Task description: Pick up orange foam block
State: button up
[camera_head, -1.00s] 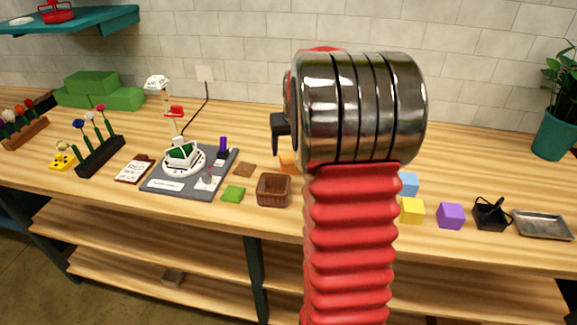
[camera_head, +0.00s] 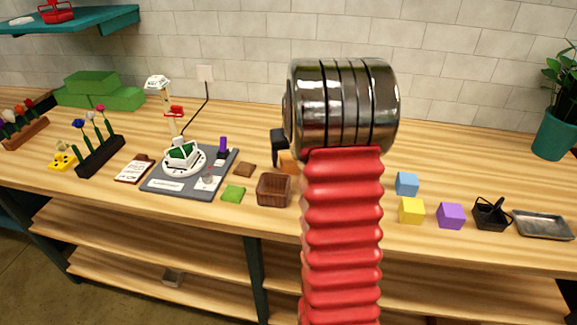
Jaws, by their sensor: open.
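The orange foam block (camera_head: 287,162) sits on the wooden counter just behind the brown basket. My arm's metal wrist hides its right part. My gripper (camera_head: 278,147) shows only as a black finger at the left side of the wrist, just above and left of the orange block. The rest of the gripper is hidden behind the wrist. It is open, and I see nothing held. I cannot tell the exact gap between finger and block.
The brown basket (camera_head: 274,189) stands in front of the orange block. Blue (camera_head: 406,183), yellow (camera_head: 411,210) and purple (camera_head: 450,215) blocks lie to the right, by a black pot (camera_head: 489,213) and metal tray (camera_head: 543,224). A grey station board (camera_head: 160,185) is left.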

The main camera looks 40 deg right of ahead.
aim_at(288, 158)
jog(key=shift+w+f, duration=0.1)
jog(key=shift+f, duration=0.15)
jog(key=shift+c, duration=0.4)
jog(key=c, duration=1.1)
jog(key=shift+r, duration=0.1)
notch_tip(288, 158, up, 18)
jog(key=shift+f, duration=0.2)
dwell(0.5)
jog(key=shift+a+f+n+y, duration=0.2)
jog(key=shift+f+n+y, duration=0.3)
jog(key=shift+f+n, duration=1)
